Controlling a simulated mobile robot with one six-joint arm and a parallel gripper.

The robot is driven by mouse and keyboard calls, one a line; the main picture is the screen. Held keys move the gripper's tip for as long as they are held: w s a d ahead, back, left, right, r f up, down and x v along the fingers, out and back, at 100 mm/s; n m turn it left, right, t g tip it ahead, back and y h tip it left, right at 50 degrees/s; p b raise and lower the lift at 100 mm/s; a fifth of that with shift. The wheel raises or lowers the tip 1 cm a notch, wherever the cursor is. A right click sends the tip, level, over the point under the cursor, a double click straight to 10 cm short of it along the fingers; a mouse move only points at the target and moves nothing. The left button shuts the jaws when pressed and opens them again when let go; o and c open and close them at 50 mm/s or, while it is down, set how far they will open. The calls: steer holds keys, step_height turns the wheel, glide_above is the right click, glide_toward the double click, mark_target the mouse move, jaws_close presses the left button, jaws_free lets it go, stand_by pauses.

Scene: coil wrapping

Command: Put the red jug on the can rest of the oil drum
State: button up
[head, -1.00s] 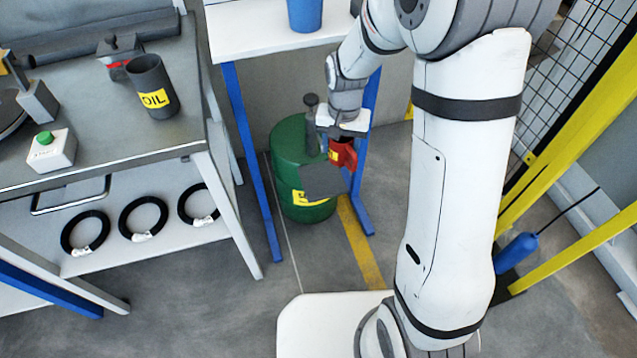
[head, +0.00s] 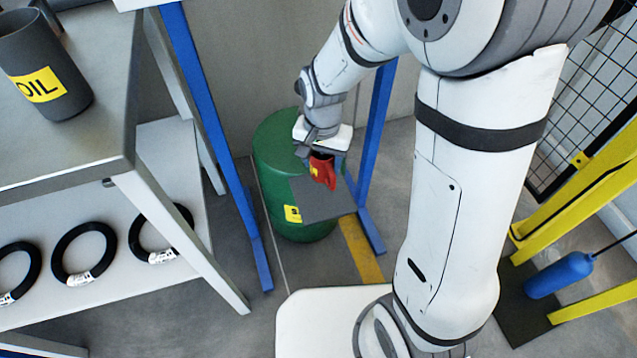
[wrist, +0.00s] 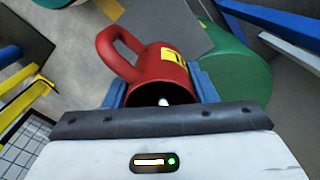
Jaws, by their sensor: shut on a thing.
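The red jug (head: 322,172) with a yellow label is held by my gripper (head: 322,152), in front of the green oil drum (head: 275,150). In the wrist view the jug (wrist: 150,75) sits between the blue fingers of my gripper (wrist: 160,92), its handle to the upper left. The can rest, a flat dark grey plate (head: 325,205), juts from the front of the drum and lies beneath the jug in the picture. I cannot tell whether the jug touches the plate. The plate (wrist: 180,28) and drum (wrist: 235,75) also show in the wrist view.
A blue-legged table (head: 210,115) stands around the drum. At left, a grey workbench (head: 90,135) carries a dark OIL cup (head: 45,70), with black coils (head: 85,253) on its lower shelf.

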step_height(320, 180, down, 8)
steer(key=b, duration=0.3)
steer(key=shift+r, duration=0.2)
steer(key=shift+f, duration=0.2)
steer(key=o, duration=1)
steer(key=shift+r, duration=0.1)
